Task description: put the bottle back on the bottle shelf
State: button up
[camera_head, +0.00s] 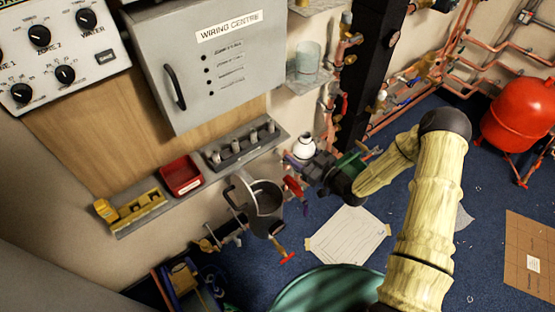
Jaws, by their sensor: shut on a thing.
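The bottle (303,145) shows as a white, rounded form with a dark opening or cap at its top. My gripper (304,163) is shut on it, and its fingers and dark wrist hide the lower part. The bottle is held in front of the wall, just right of the grey rail of fittings. A small pale wall shelf (306,84) is above and close by, with a translucent cup-like vessel (308,55) on it. Another pale shelf (316,5) is cut off by the top edge. I cannot tell which one is the bottle shelf.
A grey wiring centre box (215,65) is at upper left. A wall ledge holds a red bin (181,175) and a yellow tool (130,210). Copper pipes and a black post (366,70) stand right of the shelf.

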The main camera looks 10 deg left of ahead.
jog(key=s+d+m+t+h+p, duration=0.2)
jog(key=d+m+t+h+p, duration=0.2)
jog(key=d+h, duration=0.3)
jog(key=s+d+m+t+h+p, duration=0.3)
jog(key=d+m+h, duration=0.4)
jog(key=d, duration=0.6)
jog(key=shift+s+d+m+t+h+p, duration=0.2)
jog(key=shift+d+m+t+h+p, duration=0.15)
jog(key=shift+t+h+p, duration=0.5)
jog(key=shift+r+y, duration=0.1)
jog(key=shift+y, duration=0.15)
